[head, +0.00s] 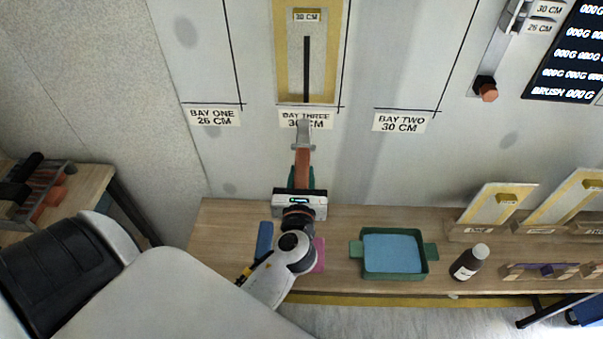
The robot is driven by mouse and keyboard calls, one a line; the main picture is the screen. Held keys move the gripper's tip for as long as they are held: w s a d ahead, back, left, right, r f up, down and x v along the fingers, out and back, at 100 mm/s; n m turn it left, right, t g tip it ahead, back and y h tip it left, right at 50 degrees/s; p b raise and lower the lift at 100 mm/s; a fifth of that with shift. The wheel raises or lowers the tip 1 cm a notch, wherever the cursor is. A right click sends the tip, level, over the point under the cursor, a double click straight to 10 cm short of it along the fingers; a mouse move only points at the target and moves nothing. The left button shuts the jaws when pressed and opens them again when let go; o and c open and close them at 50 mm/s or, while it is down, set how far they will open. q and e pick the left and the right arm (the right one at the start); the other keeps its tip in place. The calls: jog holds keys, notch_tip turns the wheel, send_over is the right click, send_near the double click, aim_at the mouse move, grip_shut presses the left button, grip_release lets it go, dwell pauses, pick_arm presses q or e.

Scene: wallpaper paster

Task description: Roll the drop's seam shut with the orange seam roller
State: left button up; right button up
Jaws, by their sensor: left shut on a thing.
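My left gripper (301,181) is shut on the orange seam roller (303,160) and holds it upright, its grey head pointing up the wall. The roller's head overlaps the BAY THREE 30 CM label (322,121), just below the drop. I cannot tell whether the head touches the wall. The drop (326,60) hangs in bay three, with a yellow border and a 30 CM tag at its top. A dark vertical line (306,70), seemingly the seam, runs down its middle. My right gripper is not in view.
A wooden bench (345,290) runs below the wall. On it stand a green tray with a blue pad (394,252), a dark bottle (469,262) and yellow-edged sample boards (496,205). Blue and pink pieces lie beside my wrist. A side table (90,186) is at left.

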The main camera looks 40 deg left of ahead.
aim_at(303, 162)
pick_arm(q)
jog(key=x, duration=0.1)
jog(key=p+x, duration=0.1)
jog(key=x, duration=0.2)
jog(key=shift+w+r, duration=0.15)
jog(key=shift+r, duration=0.15)
jog(key=shift+p+x, duration=0.4)
jog(key=shift+x, duration=0.6)
jog(key=shift+x, duration=1.3)
dwell(0.9)
jog(key=shift+a+r, duration=0.1)
jog(key=shift+r, duration=0.1)
dwell(1.4)
jog(key=shift+r, duration=0.4)
notch_tip(303, 162, up, 9)
jog(key=shift+f, duration=0.25)
dwell(0.8)
